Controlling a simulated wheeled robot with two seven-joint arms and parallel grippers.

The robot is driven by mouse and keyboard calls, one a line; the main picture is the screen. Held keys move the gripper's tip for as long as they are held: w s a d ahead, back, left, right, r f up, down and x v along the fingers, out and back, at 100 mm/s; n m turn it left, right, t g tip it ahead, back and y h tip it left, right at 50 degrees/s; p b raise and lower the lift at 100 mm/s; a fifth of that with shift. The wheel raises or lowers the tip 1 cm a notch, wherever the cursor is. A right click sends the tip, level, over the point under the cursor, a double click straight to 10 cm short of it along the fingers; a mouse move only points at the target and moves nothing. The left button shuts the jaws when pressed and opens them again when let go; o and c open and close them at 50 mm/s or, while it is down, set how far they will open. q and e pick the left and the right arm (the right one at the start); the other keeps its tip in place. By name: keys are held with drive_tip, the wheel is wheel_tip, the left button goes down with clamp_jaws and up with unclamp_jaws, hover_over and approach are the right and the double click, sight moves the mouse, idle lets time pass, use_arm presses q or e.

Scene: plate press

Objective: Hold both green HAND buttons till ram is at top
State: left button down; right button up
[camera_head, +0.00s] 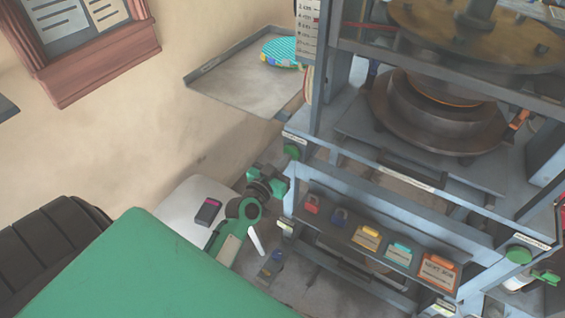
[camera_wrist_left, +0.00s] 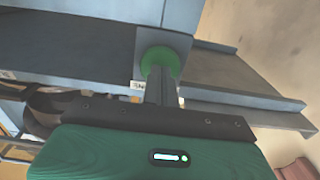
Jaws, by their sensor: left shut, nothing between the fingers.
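The left green button (camera_head: 291,151) sits on the front left corner of the blue-grey press. It also shows in the left wrist view (camera_wrist_left: 158,60). My left gripper (camera_head: 284,170) is shut and empty just below that button. In the left wrist view its fingers (camera_wrist_left: 158,76) point at the button and overlap it; whether they press it I cannot tell. The right green button (camera_head: 518,254) is at the front right corner. My right gripper (camera_head: 545,277) shows partly beside it, its fingers unclear. The ram (camera_head: 440,112) area has dark round plates under a large brass-coloured disc.
A dark panel (camera_head: 330,232) on the press front carries a red and a blue padlock and several coloured tags. A grey tray (camera_head: 225,88) with a striped round item (camera_head: 283,52) stands behind left. A scale (camera_head: 308,28) is on the left post.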

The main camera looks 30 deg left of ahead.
drive_tip(key=shift+r, duration=0.2)
idle(0.4)
clamp_jaws()
drive_tip(key=n+t, duration=1.5)
drive_tip(key=n, duration=0.1)
approach(519, 258)
drive_tip(key=shift+h, duration=0.4)
drive_tip(key=shift+w+a+r, duration=0.1)
drive_tip(key=shift+w+a, duration=0.05)
drive_tip(key=shift+w, duration=0.85)
drive_tip(key=shift+w+a, duration=0.1)
drive_tip(key=shift+w, duration=0.95)
